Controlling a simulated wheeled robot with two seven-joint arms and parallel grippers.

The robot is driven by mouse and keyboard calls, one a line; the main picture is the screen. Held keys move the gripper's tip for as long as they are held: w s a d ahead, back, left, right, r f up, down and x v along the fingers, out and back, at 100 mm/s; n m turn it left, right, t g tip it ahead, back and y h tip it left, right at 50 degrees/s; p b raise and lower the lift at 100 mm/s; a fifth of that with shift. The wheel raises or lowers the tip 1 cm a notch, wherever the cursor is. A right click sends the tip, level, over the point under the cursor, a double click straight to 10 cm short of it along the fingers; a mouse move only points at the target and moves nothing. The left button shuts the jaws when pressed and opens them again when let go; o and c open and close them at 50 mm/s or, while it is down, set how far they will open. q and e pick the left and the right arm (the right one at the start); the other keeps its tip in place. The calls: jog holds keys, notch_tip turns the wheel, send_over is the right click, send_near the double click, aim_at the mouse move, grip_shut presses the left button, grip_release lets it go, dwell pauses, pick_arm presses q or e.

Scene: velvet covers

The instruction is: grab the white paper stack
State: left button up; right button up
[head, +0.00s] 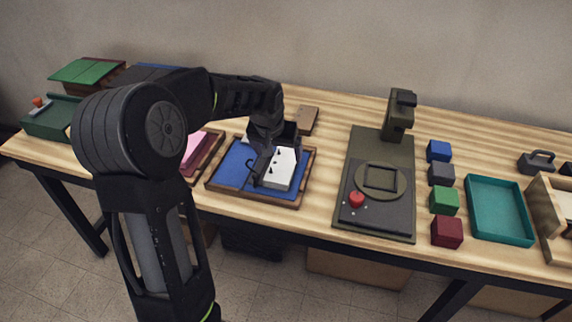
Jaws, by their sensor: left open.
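The white paper stack (279,173) lies in a wooden tray with a blue velvet lining (229,175), near the middle of the table. My left gripper (268,162) is open at the stack, with one finger near its left side. The gripper and wrist hide the stack's far end. I cannot tell whether the fingers touch it. My right gripper does not show in the head view.
A pink item (195,150) lies in another tray to the left, partly behind my arm. A dark green press (378,190) with a red knob stands to the right. Several coloured blocks (444,201) and a teal tray (500,210) are farther right. A small brown block (308,120) lies behind.

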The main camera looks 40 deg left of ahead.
aim_at(283, 164)
pick_arm(q)
jog(key=shift+x, duration=1.45)
jog(key=shift+r, duration=0.1)
jog(key=shift+p+x, duration=0.85)
jog(key=shift+x, duration=1.8)
jog(key=shift+d, duration=0.1)
jog(key=c, duration=1.7)
notch_tip(283, 164, up, 10)
jog(key=shift+r+b, duration=0.1)
jog(key=shift+b, duration=0.55)
